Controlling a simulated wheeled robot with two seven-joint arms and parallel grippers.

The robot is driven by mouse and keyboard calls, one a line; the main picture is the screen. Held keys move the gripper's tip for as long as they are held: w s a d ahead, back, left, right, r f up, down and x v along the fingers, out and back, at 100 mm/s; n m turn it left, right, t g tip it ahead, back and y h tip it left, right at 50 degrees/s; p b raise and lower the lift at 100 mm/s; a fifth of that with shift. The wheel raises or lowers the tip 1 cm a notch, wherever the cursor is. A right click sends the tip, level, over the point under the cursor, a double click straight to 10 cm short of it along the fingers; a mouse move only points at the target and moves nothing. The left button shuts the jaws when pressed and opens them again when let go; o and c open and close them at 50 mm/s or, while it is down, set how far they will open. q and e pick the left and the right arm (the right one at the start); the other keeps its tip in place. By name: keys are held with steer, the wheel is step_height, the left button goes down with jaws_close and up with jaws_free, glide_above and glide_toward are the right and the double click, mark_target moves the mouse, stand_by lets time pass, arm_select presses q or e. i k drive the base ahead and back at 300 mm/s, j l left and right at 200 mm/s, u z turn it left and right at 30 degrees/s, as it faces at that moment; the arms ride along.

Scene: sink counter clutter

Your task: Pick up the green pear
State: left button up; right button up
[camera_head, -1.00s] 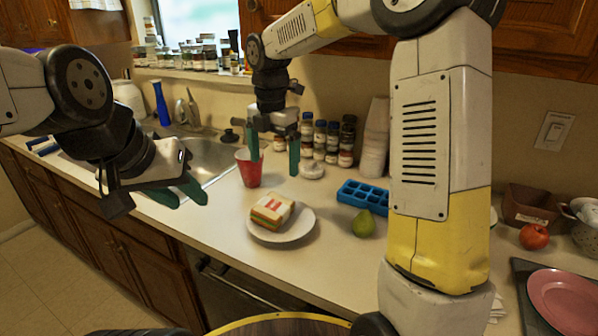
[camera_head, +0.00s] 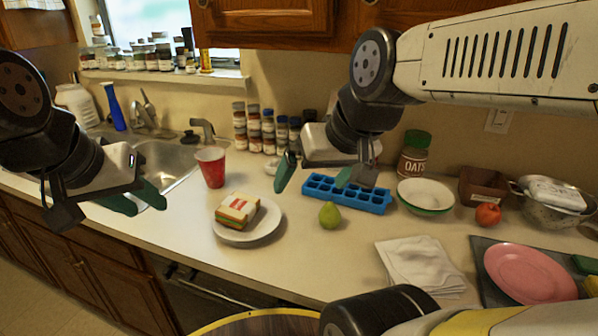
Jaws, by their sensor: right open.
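The green pear (camera_head: 329,215) stands upright on the counter, just in front of the blue ice cube tray (camera_head: 347,193). My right gripper (camera_head: 311,181) is open and empty above and behind the pear, with its green fingers apart. One finger is to the left of the pear and the other is over the tray. My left gripper (camera_head: 140,203) is at the left near the sink, its green fingers pointing right. The fingers appear apart, with nothing seen between them.
A plate (camera_head: 268,228) with a sandwich (camera_head: 237,210) is left of the pear, and a red cup (camera_head: 211,167) is behind it. A white bowl (camera_head: 426,195), cloth (camera_head: 420,264) and pink plate (camera_head: 528,273) are to the right. Counter in front of the pear is clear.

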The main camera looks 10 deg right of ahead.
mark_target(330, 217)
steer(key=z, duration=1.75)
steer(key=j+z, duration=0.15)
steer(key=z, duration=0.2)
steer(key=k+j+z, duration=0.1)
steer(key=z, duration=0.25)
steer(key=k+j+z, duration=0.1)
steer(key=z, duration=0.2)
steer(key=k+j, duration=0.45)
